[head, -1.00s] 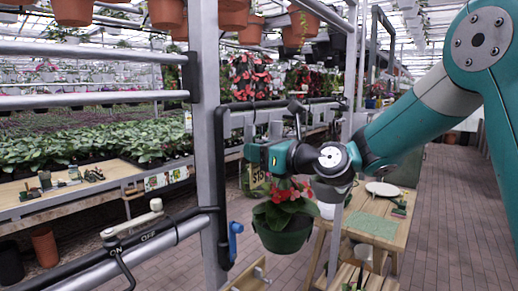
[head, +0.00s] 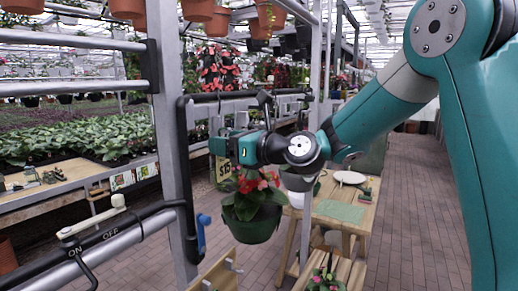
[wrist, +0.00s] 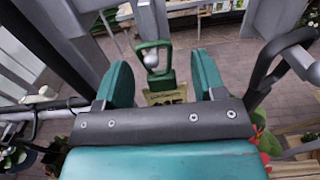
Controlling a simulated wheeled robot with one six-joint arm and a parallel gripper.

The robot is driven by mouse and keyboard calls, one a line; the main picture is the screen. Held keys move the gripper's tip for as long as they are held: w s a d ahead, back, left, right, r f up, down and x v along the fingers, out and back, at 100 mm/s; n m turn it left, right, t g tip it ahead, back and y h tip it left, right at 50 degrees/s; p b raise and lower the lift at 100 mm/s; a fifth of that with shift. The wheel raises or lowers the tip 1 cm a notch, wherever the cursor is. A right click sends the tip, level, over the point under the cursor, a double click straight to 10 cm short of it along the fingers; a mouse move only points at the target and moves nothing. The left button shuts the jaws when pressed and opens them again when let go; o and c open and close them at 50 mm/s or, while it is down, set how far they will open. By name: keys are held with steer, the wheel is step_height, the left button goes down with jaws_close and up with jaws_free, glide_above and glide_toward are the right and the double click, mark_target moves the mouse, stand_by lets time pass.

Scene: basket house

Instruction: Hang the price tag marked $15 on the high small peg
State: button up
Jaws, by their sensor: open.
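The price tag marked $15 (head: 223,170) shows as a yellow-green card below my gripper in the head view. In the wrist view its card (wrist: 166,95) lies between the fingers, with a green loop (wrist: 153,47) above it. A pale round-ended peg (wrist: 150,59) shows inside the loop; I cannot tell whether it is the high small peg. My gripper (head: 226,149) is open. Its two teal fingers stand on either side of the tag in the wrist view (wrist: 163,82), with gaps visible. The tag's number is hidden in the wrist view.
A potted red-flowered plant (head: 252,212) hangs just below my gripper. A grey post (head: 168,140) and a black pipe with a blue handle (head: 202,232) stand to the left. A wooden table (head: 345,212) is behind. The brick floor at right is clear.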

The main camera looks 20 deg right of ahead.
steer(key=b+v, duration=0.6)
steer(key=v, duration=1)
steer(key=shift+s, duration=0.2)
steer(key=s+a+f+n+g+b, duration=0.2)
steer(key=s+a+f+n+g, duration=0.15)
steer(key=a+f+n, duration=0.35)
steer(key=s+a+f+n+g+b, duration=0.2)
steer(key=s+a+f+n+g, duration=0.15)
steer(key=f+n, duration=0.45)
steer(key=s+a+f+n+g+h+b, duration=0.1)
steer(key=s+f+n+g+h+b, duration=0.2)
steer(key=n, duration=1.8)
steer(key=s+f+g+h, duration=0.3)
steer(key=s+f+g, duration=0.1)
steer(key=s+f, duration=0.4)
steer(key=shift+s+a+f+g, duration=0.2)
steer(key=shift+s+a+g, duration=0.15)
steer(key=shift+s, duration=0.55)
